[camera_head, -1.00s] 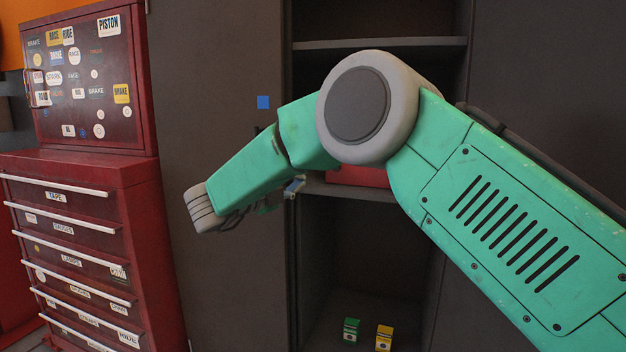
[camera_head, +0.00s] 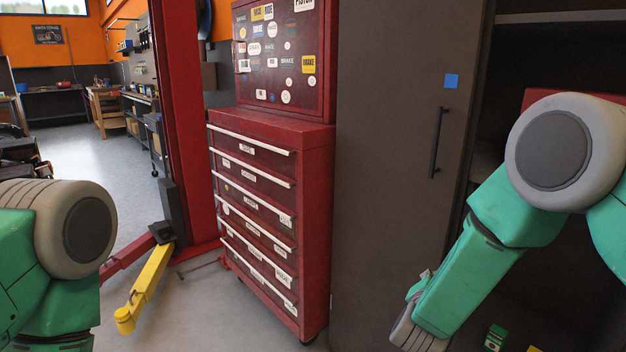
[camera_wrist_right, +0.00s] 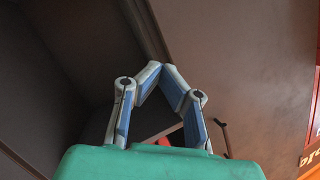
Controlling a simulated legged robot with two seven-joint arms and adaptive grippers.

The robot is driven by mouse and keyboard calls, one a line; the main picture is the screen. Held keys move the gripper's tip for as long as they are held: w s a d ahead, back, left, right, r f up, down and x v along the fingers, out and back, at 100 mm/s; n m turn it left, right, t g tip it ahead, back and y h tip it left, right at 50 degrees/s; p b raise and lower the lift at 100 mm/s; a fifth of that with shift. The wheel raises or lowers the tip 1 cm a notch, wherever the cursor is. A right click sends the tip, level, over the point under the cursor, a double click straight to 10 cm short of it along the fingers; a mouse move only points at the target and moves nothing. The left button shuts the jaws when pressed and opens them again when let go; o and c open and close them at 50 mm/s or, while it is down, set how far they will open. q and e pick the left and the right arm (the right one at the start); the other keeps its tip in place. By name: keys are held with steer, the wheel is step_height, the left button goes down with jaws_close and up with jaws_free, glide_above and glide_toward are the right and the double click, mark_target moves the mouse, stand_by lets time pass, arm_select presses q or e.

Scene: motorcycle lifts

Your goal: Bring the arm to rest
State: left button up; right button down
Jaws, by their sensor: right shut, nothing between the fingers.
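My right arm (camera_head: 552,150), green with a grey round joint, hangs in front of the open cabinet in the head view. Its forearm slants down and to the left. The right gripper (camera_wrist_right: 160,68) shows in the wrist view with its blue-grey fingers meeting at the tips and nothing between them. In the head view only a small part of it shows beside the forearm. My left arm (camera_head: 75,230) shows at the left edge of the head view; its gripper is out of view.
A dark cabinet door (camera_head: 395,200) with a handle and a blue square stands beside the right forearm. A green box (camera_head: 494,338) sits low in the cabinet. A red tool chest (camera_head: 270,215) stands left of the door. A yellow lift arm (camera_head: 146,285) lies over open floor.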

steer(key=s+f+n+g+y+p, duration=0.1)
steer(key=s+f+n+g+y, duration=0.65)
steer(key=s+f, duration=1.15)
arm_select(q)
steer(key=r, duration=0.1)
steer(key=r+p, duration=0.1)
steer(key=shift+s+d+r, duration=0.1)
steer(key=shift+d+r, duration=0.2)
arm_select(e)
steer(key=s+d+n+g, duration=0.1)
steer(key=s+n+g, duration=0.4)
steer(key=s, duration=1.8)
steer(key=shift+s+d+n, duration=0.15)
steer(key=shift+s+n, duration=0.2)
steer(key=shift+n, duration=0.3)
steer(key=shift+g, duration=0.25)
arm_select(q)
steer(key=shift+a, duration=0.1)
arm_select(e)
steer(key=shift+w, duration=0.15)
arm_select(q)
steer(key=shift+c, duration=0.3)
